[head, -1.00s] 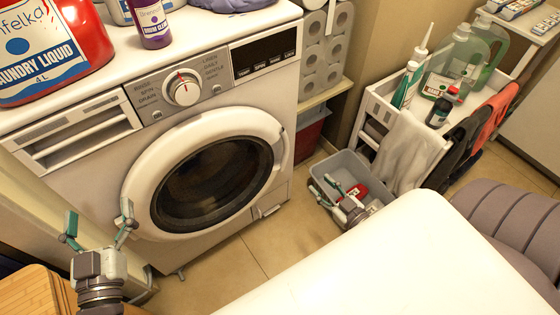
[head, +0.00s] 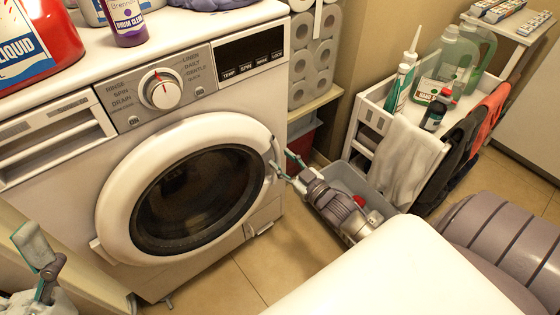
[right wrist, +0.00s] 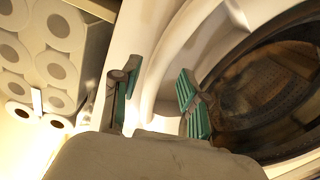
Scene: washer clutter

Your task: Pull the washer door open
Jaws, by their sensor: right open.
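The washer door (head: 118,185) is a thick white ring around dark glass, and it looks shut against the washer front. My right gripper (head: 280,163) is at the door's right edge. In the right wrist view my right gripper (right wrist: 158,70) is open, with teal-padded fingers apart and the white door ring (right wrist: 178,52) behind and between them. I cannot tell whether a finger touches the door. My left gripper (head: 38,262) is partly in view at the lower left corner, away from the door; its opening is not clear.
The washer (head: 75,200) has a red detergent jug (head: 45,50) and a purple bottle (head: 125,22) on top. Right of it are paper rolls (head: 315,60), a grey bin (head: 345,177) on the floor and a white cart (head: 372,112) with bottles. Floor before the washer is partly clear.

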